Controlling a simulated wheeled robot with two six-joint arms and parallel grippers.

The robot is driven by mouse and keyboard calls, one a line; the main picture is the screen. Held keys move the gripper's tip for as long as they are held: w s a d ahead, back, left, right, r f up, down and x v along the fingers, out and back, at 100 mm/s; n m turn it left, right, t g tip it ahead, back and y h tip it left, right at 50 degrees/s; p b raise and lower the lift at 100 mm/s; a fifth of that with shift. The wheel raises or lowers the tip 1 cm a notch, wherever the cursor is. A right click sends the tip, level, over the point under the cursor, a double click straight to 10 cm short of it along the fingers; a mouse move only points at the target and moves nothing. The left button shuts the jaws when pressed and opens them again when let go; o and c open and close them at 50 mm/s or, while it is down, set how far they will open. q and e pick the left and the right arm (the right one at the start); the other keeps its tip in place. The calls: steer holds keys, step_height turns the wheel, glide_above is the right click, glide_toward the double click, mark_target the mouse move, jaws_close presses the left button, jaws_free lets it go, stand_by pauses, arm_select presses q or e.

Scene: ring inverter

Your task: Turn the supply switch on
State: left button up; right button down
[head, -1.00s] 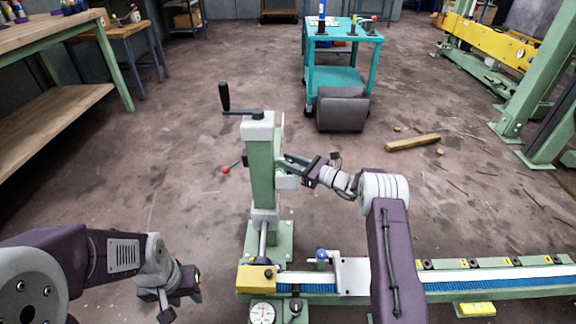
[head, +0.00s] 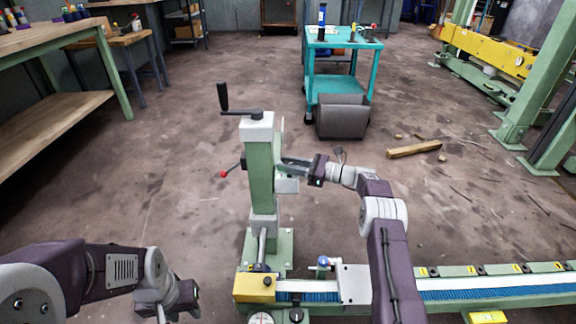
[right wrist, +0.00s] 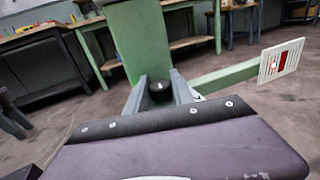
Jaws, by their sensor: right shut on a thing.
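A green column (head: 261,180) with a crank on top stands in the middle of the head view. My right gripper (head: 283,163) reaches its right side, above a small pale box (head: 287,185). In the right wrist view a round black knob (right wrist: 160,91) with a small light mark sits between the fingertips of my right gripper (right wrist: 159,86), in front of the green column (right wrist: 139,40). The gripper is shut on this knob; I cannot read its setting. My left gripper (head: 172,307) hangs low at the left, away from the column; its fingers are unclear.
A bench with a blue strip (head: 500,289) runs along the front right. A teal cart (head: 338,84) and a grey bin (head: 341,117) stand behind. A white panel with a red mark (right wrist: 281,62) is on a green bar. Floor left of the column is clear.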

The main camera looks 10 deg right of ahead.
steer(key=c, duration=1.4)
jaws_free()
steer(key=shift+o, duration=0.2)
steer(key=shift+s+d+r+p, duration=0.1)
steer(key=shift+d+p, duration=0.15)
steer(key=shift+p, duration=0.05)
steer(key=p+v, duration=0.4)
steer(key=v, duration=0.4)
steer(key=shift+s+d, duration=0.2)
steer(key=shift+d, duration=0.05)
